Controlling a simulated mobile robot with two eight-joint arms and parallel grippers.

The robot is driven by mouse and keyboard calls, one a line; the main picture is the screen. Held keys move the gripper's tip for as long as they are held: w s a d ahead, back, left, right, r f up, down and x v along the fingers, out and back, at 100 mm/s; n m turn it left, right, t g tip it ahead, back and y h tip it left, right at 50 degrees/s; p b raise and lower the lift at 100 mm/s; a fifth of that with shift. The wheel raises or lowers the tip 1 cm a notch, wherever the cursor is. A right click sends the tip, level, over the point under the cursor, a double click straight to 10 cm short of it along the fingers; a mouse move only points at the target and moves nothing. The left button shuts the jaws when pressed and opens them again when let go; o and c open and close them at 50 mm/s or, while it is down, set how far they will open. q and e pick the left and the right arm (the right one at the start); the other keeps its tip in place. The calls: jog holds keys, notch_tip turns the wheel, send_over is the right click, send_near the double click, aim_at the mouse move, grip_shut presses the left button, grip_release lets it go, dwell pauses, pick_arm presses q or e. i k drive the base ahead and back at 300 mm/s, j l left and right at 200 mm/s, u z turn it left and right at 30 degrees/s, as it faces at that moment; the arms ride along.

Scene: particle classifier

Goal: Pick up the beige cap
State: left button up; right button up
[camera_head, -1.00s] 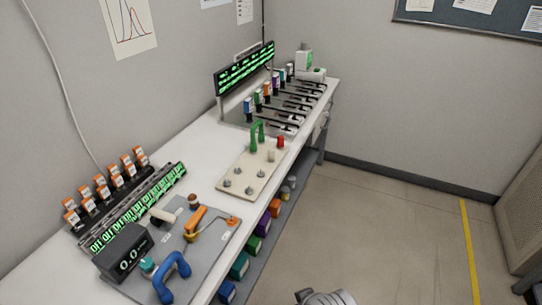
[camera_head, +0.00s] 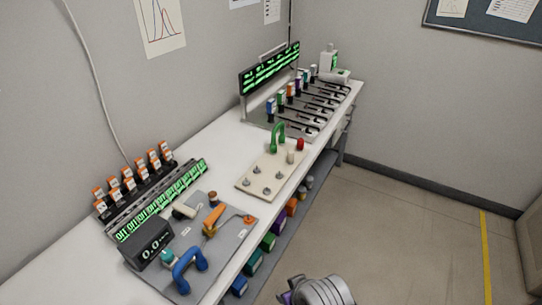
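A small upright beige cap (camera_head: 291,156) stands on the cream board (camera_head: 262,187) in the middle of the bench. It is beside a red cap (camera_head: 300,144) and in front of a green arched handle (camera_head: 278,137). Neither of my grippers shows in view. A silver, rounded part of one of my arms is at the bottom edge, over the floor to the right of the bench. Nothing touches the beige cap.
The white bench (camera_head: 222,141) runs along the wall. A grey plate (camera_head: 229,232) with a blue handle (camera_head: 188,262) and an orange handle (camera_head: 211,222) is nearer. A rack of levers (camera_head: 302,108) is farther back. Colored blocks sit on the shelf below. Floor to the right is clear.

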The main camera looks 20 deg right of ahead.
aim_at(290, 154)
jog(key=i+l+u, duration=0.1)
jog(key=u, duration=0.25)
jog(key=l+u, duration=0.55)
jog(key=u, duration=0.2)
jog(key=l+u, duration=0.25)
jog(key=l, duration=0.3)
jog(key=l+u, duration=0.25)
jog(key=l, duration=0.25)
jog(key=k+l, duration=0.1)
jog(key=l, duration=0.35)
jog(key=k+l, duration=0.1)
jog(key=l, duration=0.35)
jog(key=k+l+u, duration=0.1)
jog(key=l, duration=0.35)
jog(key=k+l, duration=0.1)
jog(key=l, duration=0.35)
jog(key=k+l, duration=0.15)
jog(key=l, duration=0.3)
jog(key=i+u, duration=0.05)
